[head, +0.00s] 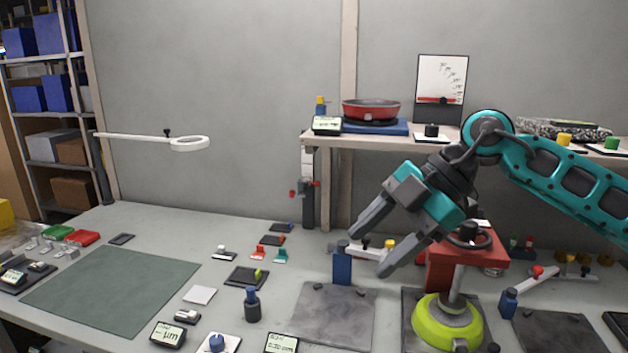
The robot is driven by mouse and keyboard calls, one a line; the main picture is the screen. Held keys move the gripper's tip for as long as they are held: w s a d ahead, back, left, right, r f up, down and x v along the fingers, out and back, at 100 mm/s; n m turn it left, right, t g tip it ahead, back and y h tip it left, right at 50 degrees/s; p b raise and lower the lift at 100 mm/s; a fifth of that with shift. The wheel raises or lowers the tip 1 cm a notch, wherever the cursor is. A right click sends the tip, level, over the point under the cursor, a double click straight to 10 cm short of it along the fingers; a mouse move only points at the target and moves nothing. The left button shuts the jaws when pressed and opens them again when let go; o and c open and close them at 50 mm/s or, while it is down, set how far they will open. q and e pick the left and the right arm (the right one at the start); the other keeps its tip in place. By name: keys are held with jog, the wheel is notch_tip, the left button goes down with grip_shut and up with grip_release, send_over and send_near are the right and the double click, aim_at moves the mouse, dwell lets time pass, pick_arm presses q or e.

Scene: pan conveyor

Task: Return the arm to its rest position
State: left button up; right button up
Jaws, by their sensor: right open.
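My right arm, teal and dark grey, comes in from the right edge of the head view. My right gripper (377,245) points down and to the left over the workbench. Its two grey fingers are apart with nothing held between them. A dark blue upright block (342,266) stands on the bench just behind and left of the fingers in the picture; I cannot tell whether they touch. A red pan (371,110) sits on a blue base on the raised shelf (390,142), apart from the gripper. My left gripper is not in view.
A red block stand (440,272) and a lime-green round base (447,322) stand below my right forearm. A dial gauge board (441,82) stands on the shelf. A green mat (110,287) lies clear at the left. Small tools and displays dot the bench.

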jog(key=s+a+r+m+t+y, duration=0.1)
jog(key=s+a+r+t+y, duration=0.15)
jog(key=a+y, duration=0.35)
jog(key=s+a+r+t+y, duration=0.1)
jog(key=a+r+t+y, duration=0.15)
jog(key=a+y, duration=0.4)
jog(key=w+d+f+m+t+h, duration=0.3)
jog(key=d+f+m+t+h, duration=0.9)
jog(key=d+f+m+h, duration=0.75)
jog(key=s+d+f+m+g+h, duration=0.1)
jog(key=s+d+f+m+g, duration=0.15)
jog(key=s+f+g, duration=0.5)
jog(key=s+d+f+g, duration=0.1)
jog(key=s+f+g, duration=0.25)
jog(key=s, duration=0.55)
jog(key=s+d+f+g, duration=0.15)
jog(key=s+f, duration=0.25)
jog(key=s, duration=0.4)
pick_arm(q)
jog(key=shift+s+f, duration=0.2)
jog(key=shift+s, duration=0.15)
pick_arm(e)
jog(key=w+a+f+t+y, duration=0.1)
jog(key=w+a+f+t, duration=0.2)
jog(key=w+f+t, duration=0.3)
notch_tip(320, 180, down, 3)
jog(key=shift+w+r+n+y, duration=0.1)
jog(key=shift+w+n+y, duration=0.25)
jog(key=shift+w, duration=0.25)
